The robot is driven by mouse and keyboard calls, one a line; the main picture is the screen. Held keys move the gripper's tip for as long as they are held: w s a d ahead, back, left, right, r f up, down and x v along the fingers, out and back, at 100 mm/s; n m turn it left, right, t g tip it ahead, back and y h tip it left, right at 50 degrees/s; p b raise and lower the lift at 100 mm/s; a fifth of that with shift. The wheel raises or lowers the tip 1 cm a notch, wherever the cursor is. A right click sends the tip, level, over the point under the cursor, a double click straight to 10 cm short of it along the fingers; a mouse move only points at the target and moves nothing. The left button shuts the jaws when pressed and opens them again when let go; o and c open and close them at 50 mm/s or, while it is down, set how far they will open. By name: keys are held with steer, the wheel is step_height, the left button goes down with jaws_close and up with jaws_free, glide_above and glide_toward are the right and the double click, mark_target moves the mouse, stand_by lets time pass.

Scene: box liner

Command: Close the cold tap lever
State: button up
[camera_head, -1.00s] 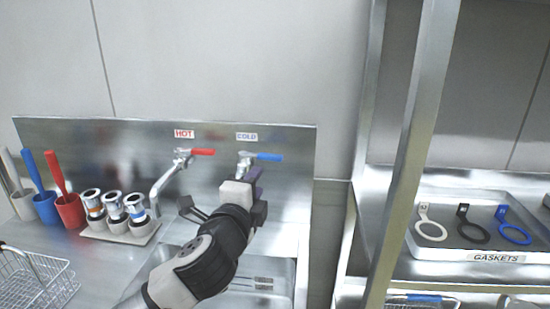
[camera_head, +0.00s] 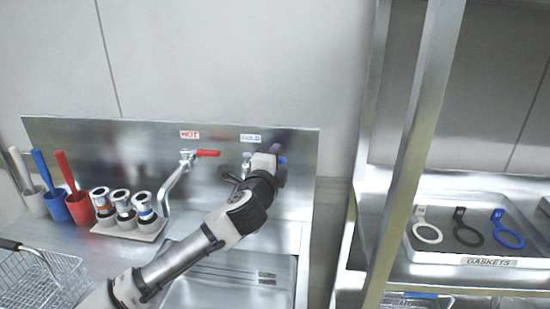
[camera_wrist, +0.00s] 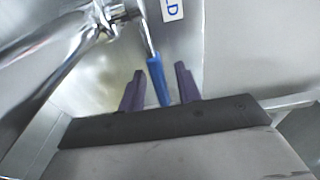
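The cold tap (camera_head: 246,163) is on the steel backsplash below the COLD label (camera_head: 250,138). In the head view my gripper (camera_head: 278,158) covers most of its blue lever. In the wrist view the blue lever (camera_wrist: 157,80) extends from the chrome tap body (camera_wrist: 104,18) down between my gripper's two purple fingers (camera_wrist: 158,90). The fingers stand apart, one on each side of the lever, with visible gaps. The lever's lower end is hidden behind or between the fingers near the dark gripper body.
The hot tap (camera_head: 187,158) with a red lever (camera_head: 207,153) is to the left. A sink (camera_head: 215,290) lies below. A metal shelf post (camera_head: 408,170) stands close on the right, beside a gasket tray (camera_head: 462,261). Canisters (camera_head: 122,205) stand left of the sink.

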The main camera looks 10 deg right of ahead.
jaws_close()
steer(key=shift+w+d+f+n+t+y+b, duration=0.2)
steer(key=shift+n+t+y+b, duration=0.15)
steer(key=shift+y+b, duration=0.2)
steer(key=shift+w+r+n+y, duration=0.2)
steer(key=shift+w+n+y, duration=0.05)
steer(key=shift+n+y, duration=0.25)
jaws_free()
